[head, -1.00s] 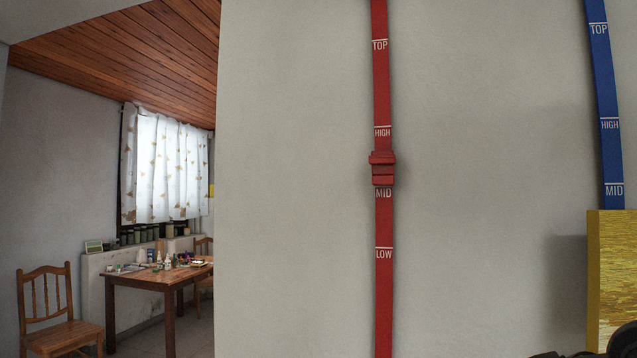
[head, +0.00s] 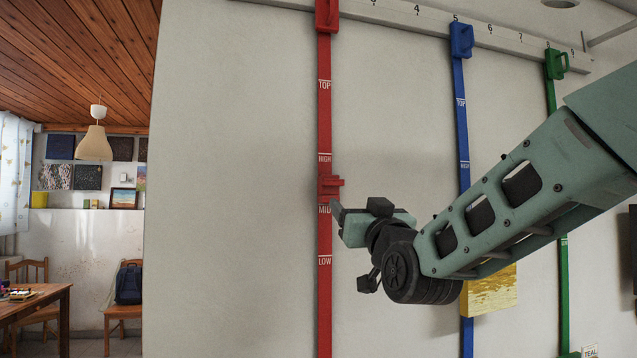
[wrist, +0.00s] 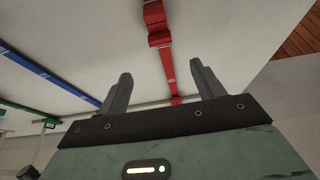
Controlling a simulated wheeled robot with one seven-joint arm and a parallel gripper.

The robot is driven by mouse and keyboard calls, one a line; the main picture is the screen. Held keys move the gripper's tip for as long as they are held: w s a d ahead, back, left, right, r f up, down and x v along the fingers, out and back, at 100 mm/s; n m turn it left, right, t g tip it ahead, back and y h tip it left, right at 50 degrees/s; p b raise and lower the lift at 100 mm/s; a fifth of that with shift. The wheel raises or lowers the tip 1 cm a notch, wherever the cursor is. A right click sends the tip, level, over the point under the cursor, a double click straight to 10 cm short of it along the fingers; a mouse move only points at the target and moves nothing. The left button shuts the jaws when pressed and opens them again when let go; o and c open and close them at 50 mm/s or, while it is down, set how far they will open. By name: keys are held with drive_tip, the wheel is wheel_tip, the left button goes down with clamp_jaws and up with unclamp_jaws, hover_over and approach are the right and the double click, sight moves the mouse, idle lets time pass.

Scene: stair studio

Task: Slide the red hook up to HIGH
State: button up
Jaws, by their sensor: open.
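The red hook (head: 329,187) sits on the red strap (head: 324,120), just above the MID line and below the HIGH line. In the wrist view, a red block that looks like the hook (wrist: 159,38) shows at the top, beyond the fingertips. My gripper (head: 352,212) is just below and right of the hook in the head view. Its two fingers (wrist: 162,85) are spread and empty in the wrist view, with the red strap running between and beyond them. The hook appears apart from the fingers. The exact depth gap to the wall is hard to tell.
A blue strap (head: 461,130) and a green strap (head: 551,95) hang to the right from a numbered rail (head: 420,15). A yellow block (head: 490,291) is on the blue strap, behind my arm. The wall left of the red strap is bare.

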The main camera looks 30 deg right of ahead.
sight(335, 182)
drive_tip(key=p+x, duration=0.6)
drive_tip(key=x, duration=0.8)
drive_tip(key=shift+w+d+r+p, duration=0.15)
drive_tip(key=shift+w+p, duration=0.15)
drive_tip(key=shift+w, duration=0.05)
drive_tip(key=shift+w+d+r, duration=0.15)
drive_tip(key=shift+w+d, duration=0.05)
drive_tip(key=shift+w, duration=0.55)
drive_tip(key=c, duration=1.4)
wheel_tip(335, 182, up, 13)
drive_tip(key=p, duration=0.2)
drive_tip(key=shift+r, duration=0.1)
drive_tip(key=o, duration=1.4)
